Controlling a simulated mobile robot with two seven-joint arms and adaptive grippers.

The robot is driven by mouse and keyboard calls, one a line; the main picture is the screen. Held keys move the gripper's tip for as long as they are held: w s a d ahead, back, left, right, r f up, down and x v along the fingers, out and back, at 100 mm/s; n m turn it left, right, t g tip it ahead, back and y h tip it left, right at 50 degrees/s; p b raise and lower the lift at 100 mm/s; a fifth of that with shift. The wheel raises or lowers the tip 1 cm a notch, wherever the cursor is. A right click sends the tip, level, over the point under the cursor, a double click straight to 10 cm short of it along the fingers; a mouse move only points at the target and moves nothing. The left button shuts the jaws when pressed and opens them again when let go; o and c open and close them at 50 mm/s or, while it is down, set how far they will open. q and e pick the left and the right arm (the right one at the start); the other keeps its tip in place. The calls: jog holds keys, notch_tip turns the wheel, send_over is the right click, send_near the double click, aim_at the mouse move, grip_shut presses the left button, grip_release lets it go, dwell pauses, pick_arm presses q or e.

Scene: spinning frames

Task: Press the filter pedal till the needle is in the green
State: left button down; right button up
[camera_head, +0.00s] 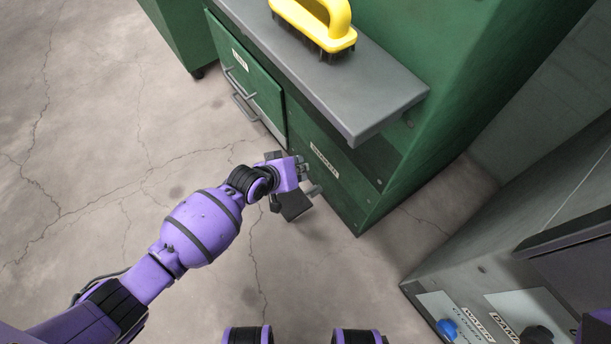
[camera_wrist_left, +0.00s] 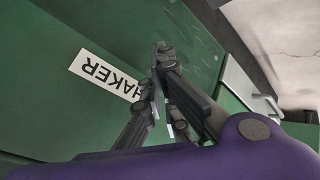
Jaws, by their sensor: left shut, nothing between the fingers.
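My left gripper (camera_head: 308,176) is low in front of the green machine. In the left wrist view its fingers (camera_wrist_left: 162,58) are shut and empty, close to a green panel with a white label (camera_wrist_left: 103,75) of which "HAKER" can be read. The same label (camera_head: 323,160) shows on the lower panel in the head view. A dark flat pedal-like plate (camera_head: 296,207) lies just below the gripper, partly covered by it; I cannot tell if they touch. No gauge or needle is in view. My right gripper is not in view.
A grey shelf (camera_head: 375,95) juts out above the gripper, with a yellow-handled brush (camera_head: 320,28) on it. A green drawer (camera_head: 248,82) is to the left. A grey cabinet (camera_head: 470,255) with a blue knob (camera_head: 447,328) is at lower right. The concrete floor at left is clear.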

pick_arm(q)
jog(key=b, duration=0.6)
send_over(299, 198)
jog(key=w, duration=0.4)
notch_tip(299, 198, down, 8)
jog(key=shift+s+d+f, duration=0.15)
jog(key=shift+d+f, duration=0.15)
jog(key=shift+d, duration=0.1)
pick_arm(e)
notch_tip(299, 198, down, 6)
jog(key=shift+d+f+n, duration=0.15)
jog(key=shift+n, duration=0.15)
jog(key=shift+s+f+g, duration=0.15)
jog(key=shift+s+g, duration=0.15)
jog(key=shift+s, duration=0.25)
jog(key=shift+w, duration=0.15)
pick_arm(q)
jog(key=shift+f+b, duration=0.35)
jog(key=shift+f, duration=0.05)
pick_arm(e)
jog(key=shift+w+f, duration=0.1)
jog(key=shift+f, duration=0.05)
